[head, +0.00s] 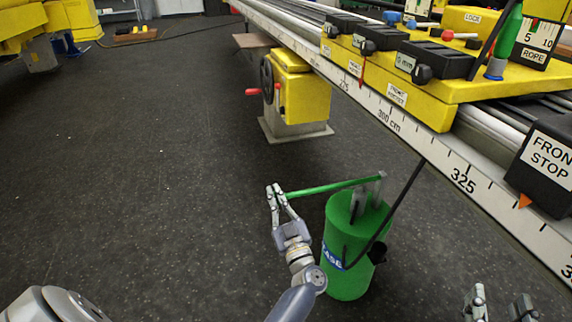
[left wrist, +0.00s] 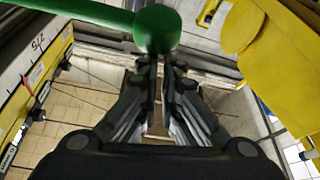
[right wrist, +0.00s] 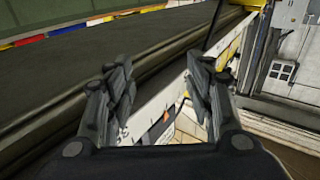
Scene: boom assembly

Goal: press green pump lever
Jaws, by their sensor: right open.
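The green pump (head: 345,245) stands upright on the dark floor in the head view. Its green lever (head: 325,187) runs left from the bracket on top, close to level. My left gripper (head: 274,188) is at the lever's free end, with its fingers brought together and nothing seen between them. In the left wrist view the lever's rounded end (left wrist: 157,30) lies across the tips of the left gripper (left wrist: 165,68); I cannot tell whether they touch. My right gripper (head: 500,304) is open and empty at the lower right; it also shows in the right wrist view (right wrist: 158,68).
A long rail with a centimetre scale (head: 463,180) and a yellow carriage (head: 420,95) run along the upper right. A black hose (head: 398,205) rises from the pump toward it. A yellow crank housing (head: 296,90) stands behind. Floor at left is clear.

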